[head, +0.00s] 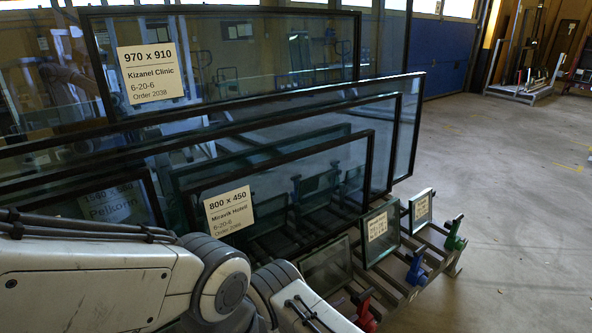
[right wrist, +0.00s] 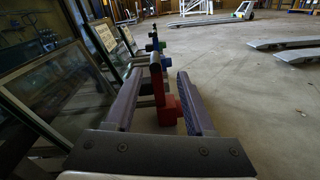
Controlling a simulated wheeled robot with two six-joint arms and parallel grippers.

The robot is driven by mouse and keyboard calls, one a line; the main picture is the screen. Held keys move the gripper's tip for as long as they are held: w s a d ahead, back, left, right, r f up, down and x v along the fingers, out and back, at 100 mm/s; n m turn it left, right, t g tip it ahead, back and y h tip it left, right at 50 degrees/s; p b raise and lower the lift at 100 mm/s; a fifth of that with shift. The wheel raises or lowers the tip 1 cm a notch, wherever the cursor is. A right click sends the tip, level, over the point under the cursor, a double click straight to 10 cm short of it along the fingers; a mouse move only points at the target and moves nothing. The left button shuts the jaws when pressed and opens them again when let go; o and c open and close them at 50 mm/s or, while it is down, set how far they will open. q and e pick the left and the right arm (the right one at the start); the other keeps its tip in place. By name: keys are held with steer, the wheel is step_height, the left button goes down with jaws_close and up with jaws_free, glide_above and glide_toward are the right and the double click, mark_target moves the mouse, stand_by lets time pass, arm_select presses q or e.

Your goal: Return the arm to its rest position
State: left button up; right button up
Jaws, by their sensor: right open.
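My right arm (head: 90,285) reaches in from the lower left of the head view and runs out at the bottom edge; its gripper is out of that frame. In the right wrist view my right gripper (right wrist: 160,75) is open, its two dark fingers pointing forward. A red clamp (right wrist: 170,110) on a dark post shows between the fingers in the picture; I cannot tell whether anything touches it. The same red clamp (head: 366,314) seems to be at the bottom of the head view. My left gripper is not in view.
Several framed glass panes lean on a rack, among them the 970 x 910 pane (head: 230,50) and the 800 x 450 pane (head: 300,170). A blue clamp (head: 416,268) and a green clamp (head: 456,235) stick out along the rack's edge. The concrete floor (head: 520,200) at right is clear.

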steer(key=s+a+r+m+g+y, duration=0.15)
steer(key=s+r+m+g, duration=0.25)
steer(key=r, duration=0.4)
steer(key=s+a+r+m+g+y, duration=0.15)
steer(key=s+r+m+g, duration=0.25)
steer(key=r, duration=0.4)
steer(key=s+a+r+m+g+y, duration=0.1)
steer(key=s+a+r+m+y, duration=0.35)
steer(key=s, duration=0.45)
steer(key=s+a+r+m+y, duration=0.2)
steer(key=s+a+r+y, duration=0.1)
steer(key=s+r+y, duration=0.45)
arm_select(q)
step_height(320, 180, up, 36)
steer(key=p, duration=3.5)
steer(key=shift+p, duration=0.35)
arm_select(e)
step_height(320, 180, up, 34)
steer(key=s+y, duration=0.1)
steer(key=s, duration=0.1)
steer(key=shift+a+r, duration=0.2)
steer(key=shift+a, duration=0.05)
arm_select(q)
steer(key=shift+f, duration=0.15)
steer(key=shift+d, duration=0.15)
arm_select(e)
steer(key=shift+d, duration=0.1)
